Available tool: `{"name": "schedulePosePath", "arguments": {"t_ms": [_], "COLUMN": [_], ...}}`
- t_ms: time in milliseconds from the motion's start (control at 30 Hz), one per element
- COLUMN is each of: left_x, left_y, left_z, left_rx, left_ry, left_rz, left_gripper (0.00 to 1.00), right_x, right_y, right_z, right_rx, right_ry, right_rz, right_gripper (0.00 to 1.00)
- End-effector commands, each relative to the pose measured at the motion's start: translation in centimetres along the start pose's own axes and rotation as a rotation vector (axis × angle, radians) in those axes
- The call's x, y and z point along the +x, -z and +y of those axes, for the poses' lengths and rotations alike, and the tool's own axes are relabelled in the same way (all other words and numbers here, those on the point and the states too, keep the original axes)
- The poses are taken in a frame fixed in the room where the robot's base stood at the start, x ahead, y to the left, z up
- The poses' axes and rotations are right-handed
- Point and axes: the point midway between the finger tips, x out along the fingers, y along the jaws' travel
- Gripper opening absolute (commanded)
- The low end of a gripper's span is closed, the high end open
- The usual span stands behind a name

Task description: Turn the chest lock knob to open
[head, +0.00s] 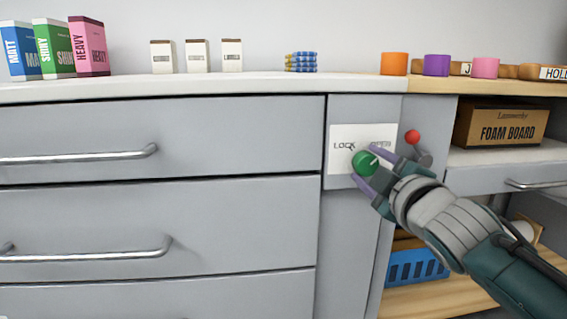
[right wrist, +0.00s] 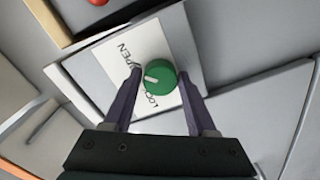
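The green lock knob (head: 364,162) sits on a white label plate (head: 342,134) on the cabinet front, right of the drawers. The plate reads LOCK at left and OPEN at right, partly covered by my gripper in the head view. The right wrist view shows the knob (right wrist: 160,78) with a white pointer mark on its left side, roughly between the two words. My right gripper (head: 369,168) is at the knob, purple fingers on either side. In the wrist view the fingers (right wrist: 160,82) are spread, with narrow gaps beside the knob. My left gripper is not in view.
Grey drawers (head: 150,222) with bar handles fill the left. A red ball-topped lever (head: 412,137) stands close to my right fingers. A foam board box (head: 500,126) and a blue crate (head: 417,267) are on shelves at right. Boxes and coloured cylinders line the counter top (head: 190,88).

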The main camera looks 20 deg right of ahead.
Motion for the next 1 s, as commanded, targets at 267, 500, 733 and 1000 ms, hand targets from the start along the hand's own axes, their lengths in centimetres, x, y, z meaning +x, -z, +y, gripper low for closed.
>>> {"name": "schedulePosePath", "arguments": {"t_ms": [267,500,733,1000], "left_x": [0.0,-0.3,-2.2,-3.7], "left_y": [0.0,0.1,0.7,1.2], "left_z": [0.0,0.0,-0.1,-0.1], "left_rx": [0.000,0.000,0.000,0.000], "left_ry": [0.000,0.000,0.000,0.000], "left_rz": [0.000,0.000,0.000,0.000], "left_gripper": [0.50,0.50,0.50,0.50], "right_x": [0.0,-0.4,-3.9,-8.7], "right_y": [0.0,0.1,0.2,0.1], "right_z": [0.0,0.1,0.2,0.1], "right_rx": [-0.002,-0.002,-0.001,-0.001], "right_ry": [0.000,0.000,0.004,0.002], "right_rz": [0.000,0.000,-0.002,-0.002], "right_gripper": [0.82,0.82,0.82,0.82]}}
